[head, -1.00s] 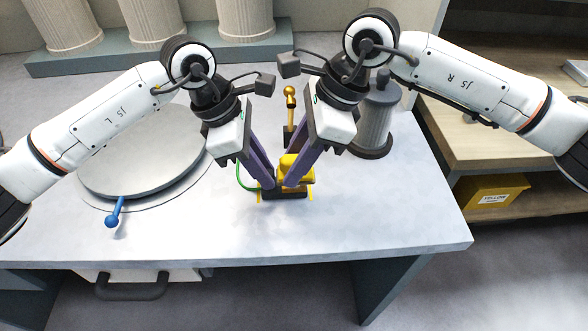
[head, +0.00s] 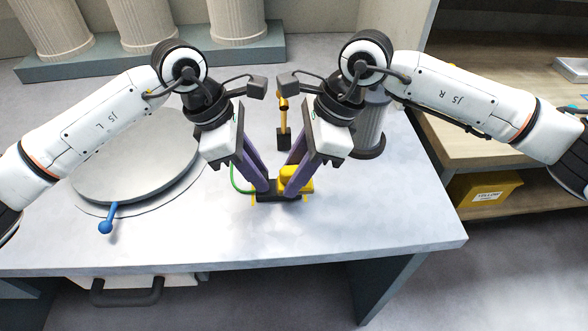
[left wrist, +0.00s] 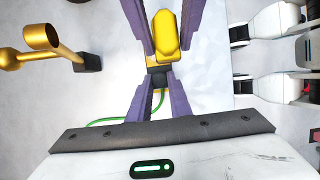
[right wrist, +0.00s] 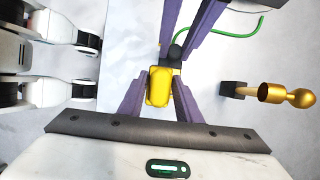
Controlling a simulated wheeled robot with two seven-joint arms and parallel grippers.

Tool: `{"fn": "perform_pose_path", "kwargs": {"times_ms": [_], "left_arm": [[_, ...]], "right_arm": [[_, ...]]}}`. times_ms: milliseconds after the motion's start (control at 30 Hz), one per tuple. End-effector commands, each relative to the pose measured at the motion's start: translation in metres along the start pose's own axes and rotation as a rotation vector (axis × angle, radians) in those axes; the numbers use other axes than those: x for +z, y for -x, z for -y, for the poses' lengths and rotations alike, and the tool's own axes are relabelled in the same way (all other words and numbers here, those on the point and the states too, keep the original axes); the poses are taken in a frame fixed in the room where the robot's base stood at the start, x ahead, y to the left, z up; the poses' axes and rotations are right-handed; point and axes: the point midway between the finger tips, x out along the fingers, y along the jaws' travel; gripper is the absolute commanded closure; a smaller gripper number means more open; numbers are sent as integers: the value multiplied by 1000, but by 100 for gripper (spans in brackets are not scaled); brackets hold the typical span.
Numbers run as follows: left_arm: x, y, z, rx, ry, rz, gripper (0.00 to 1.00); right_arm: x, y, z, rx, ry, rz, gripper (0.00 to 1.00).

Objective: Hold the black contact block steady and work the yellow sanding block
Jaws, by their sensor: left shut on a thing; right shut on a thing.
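The black contact block (head: 268,198) sits on the grey table, with a green cable (head: 236,182) running from its left side. My left gripper (head: 264,189) is shut on it; in the left wrist view the block (left wrist: 157,77) shows between the lower fingers. The yellow sanding block (head: 294,178) is right beside the black block, at its far right. My right gripper (head: 287,190) is shut on the yellow block, which also shows between the near fingers in the right wrist view (right wrist: 159,88). The fingers hide parts of both blocks, so their exact contact is unclear.
A gold post on a black foot (head: 284,138) stands just behind the blocks. A grey ribbed canister (head: 369,125) is behind the right arm. A large round plate (head: 135,160) with a blue-knobbed lever (head: 106,226) lies at left. The table's front right is clear.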

Motion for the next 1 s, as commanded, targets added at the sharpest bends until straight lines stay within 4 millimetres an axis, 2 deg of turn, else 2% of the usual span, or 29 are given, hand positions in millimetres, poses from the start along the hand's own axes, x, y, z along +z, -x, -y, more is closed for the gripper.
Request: {"fn": "perform_pose_path", "kwargs": {"times_ms": [567,1000], "left_arm": [[0,0,0,0,0,1,100],[0,0,0,0,0,1,100]], "right_arm": [[-5,-13,0,0,0,1,87],[5,-15,0,0,0,1,87]]}}
